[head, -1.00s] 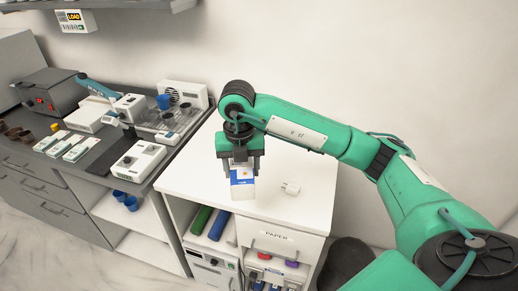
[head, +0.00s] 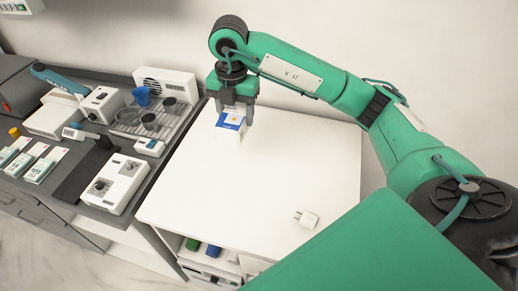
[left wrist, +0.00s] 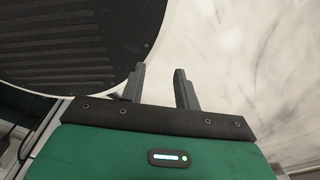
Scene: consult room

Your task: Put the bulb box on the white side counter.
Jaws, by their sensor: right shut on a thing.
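The bulb box (head: 229,125), white with a blue band and a small orange mark, is in my right gripper (head: 236,106) in the head view. The right gripper points down and is shut on the upper part of the box. The box is over the back left part of the white side counter (head: 255,190). I cannot tell whether its bottom touches the top. My left gripper (left wrist: 158,88) shows only in the left wrist view, with its fingers apart and nothing between them.
The grey bench (head: 60,190) to the left holds a white device with knobs (head: 115,184), a rack with dark cups (head: 155,115) and several small boxes. The counter's middle is clear.

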